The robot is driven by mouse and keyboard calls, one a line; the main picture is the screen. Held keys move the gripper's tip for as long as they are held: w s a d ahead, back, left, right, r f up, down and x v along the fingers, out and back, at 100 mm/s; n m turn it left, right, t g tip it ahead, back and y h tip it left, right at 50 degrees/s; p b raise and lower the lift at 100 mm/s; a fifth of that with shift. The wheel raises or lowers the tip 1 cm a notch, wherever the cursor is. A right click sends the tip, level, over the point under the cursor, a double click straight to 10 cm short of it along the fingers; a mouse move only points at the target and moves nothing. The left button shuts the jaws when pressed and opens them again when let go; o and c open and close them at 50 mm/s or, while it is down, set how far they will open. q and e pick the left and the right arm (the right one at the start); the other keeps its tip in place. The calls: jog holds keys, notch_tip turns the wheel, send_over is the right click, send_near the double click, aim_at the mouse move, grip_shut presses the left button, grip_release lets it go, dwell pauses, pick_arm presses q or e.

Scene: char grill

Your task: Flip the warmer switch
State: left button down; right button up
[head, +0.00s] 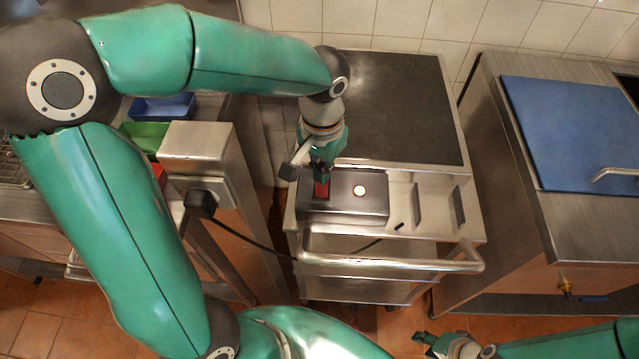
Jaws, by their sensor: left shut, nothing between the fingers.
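The warmer switch (322,190) is a small red rocker on a steel control box (345,209) at the front of a wheeled steel cart. A round pale lamp (359,191) sits on the box to the right of the switch. My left gripper (321,176) is shut and empty, pointing down at the switch and covering its far part. I cannot tell whether its fingertips touch the switch, or which way the rocker is tipped. My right gripper (428,342) is low at the bottom of the view, away from the cart; its finger opening is unclear.
The cart's dark flat top (395,110) is bare, and a steel handle bar (390,264) runs along its front. A black cable (250,242) hangs from a plug on the steel post at left. A blue-lidded counter (580,130) stands at right.

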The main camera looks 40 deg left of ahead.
pick_arm(q)
jog(key=shift+f+b, duration=0.6)
jog(key=shift+f, duration=0.2)
dwell(0.4)
jog(key=shift+r+p, duration=2.85)
jog(key=shift+r, duration=0.7)
